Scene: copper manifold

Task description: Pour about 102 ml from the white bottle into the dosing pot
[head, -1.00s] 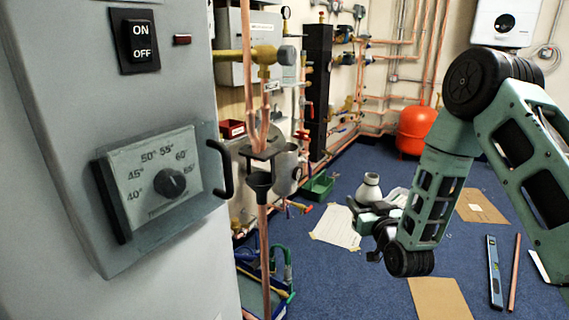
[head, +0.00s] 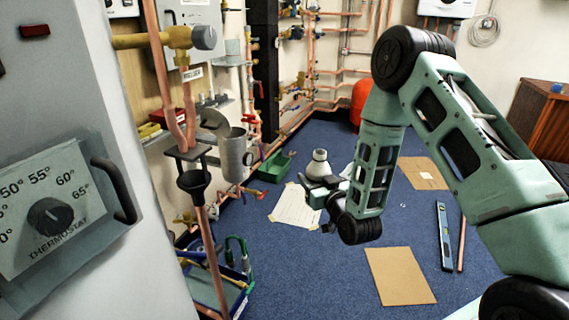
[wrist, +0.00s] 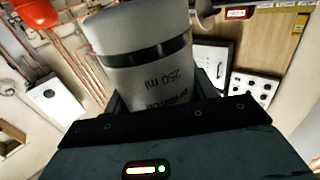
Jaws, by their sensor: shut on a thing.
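The white bottle (head: 319,166) is upright in the head view, with a sloping shoulder and narrower top. My gripper (head: 325,188) is shut on its lower part. In the wrist view the bottle (wrist: 135,35) shows a dark band and "250 ml" lettering between the jaws (wrist: 160,100). A grey metal cylinder (head: 234,158), which looks like the dosing pot, is fixed at the pipework, left of the bottle and apart from it. A round lid-like plate (head: 213,121) stands tilted at its top. The pot's inside and the bottle's liquid level are hidden.
A green tray (head: 273,167), a blue tool tray (head: 222,285) and cardboard (head: 398,276) lie on the blue floor.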

